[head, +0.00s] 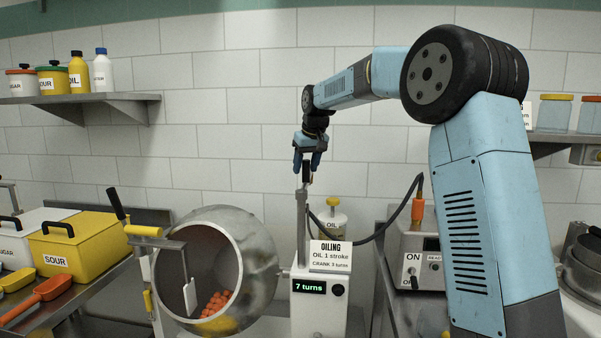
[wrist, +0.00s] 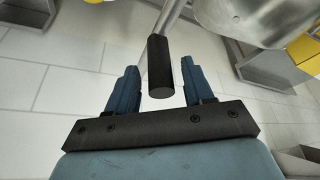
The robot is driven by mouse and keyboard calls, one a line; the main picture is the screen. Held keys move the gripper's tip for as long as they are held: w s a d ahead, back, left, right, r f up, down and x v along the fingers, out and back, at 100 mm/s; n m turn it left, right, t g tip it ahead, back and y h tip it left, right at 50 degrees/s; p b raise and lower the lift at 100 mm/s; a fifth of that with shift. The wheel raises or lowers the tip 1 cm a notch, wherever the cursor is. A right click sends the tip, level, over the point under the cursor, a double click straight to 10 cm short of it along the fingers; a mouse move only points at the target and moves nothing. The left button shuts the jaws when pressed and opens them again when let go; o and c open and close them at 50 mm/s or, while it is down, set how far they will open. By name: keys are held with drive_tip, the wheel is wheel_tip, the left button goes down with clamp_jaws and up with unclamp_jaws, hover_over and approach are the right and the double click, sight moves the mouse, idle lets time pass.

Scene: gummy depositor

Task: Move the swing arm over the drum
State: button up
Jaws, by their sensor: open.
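The drum (head: 255,262) is a round metal vessel, its open mouth facing front left, with orange and yellow pieces (head: 216,304) inside. A grey bar with a yellow sleeve (head: 143,231) and a black grip (head: 116,203) stands at its left; it looks like the swing arm. A pale paddle (head: 189,297) hangs from the bar in front of the mouth. My gripper (head: 306,163) is open above the upright metal bar (head: 301,215) right of the drum. In the wrist view, a black handle (wrist: 160,68) on a metal rod lies between my open fingers (wrist: 160,88), not visibly gripped.
An oiling sign (head: 331,256) stands over a display reading 7 turns (head: 309,287). An oil container (head: 332,224) and a dark hose (head: 385,224) are close behind. A control box (head: 412,252) is at the right.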

drive_tip(key=shift+x, duration=1.25)
clamp_jaws()
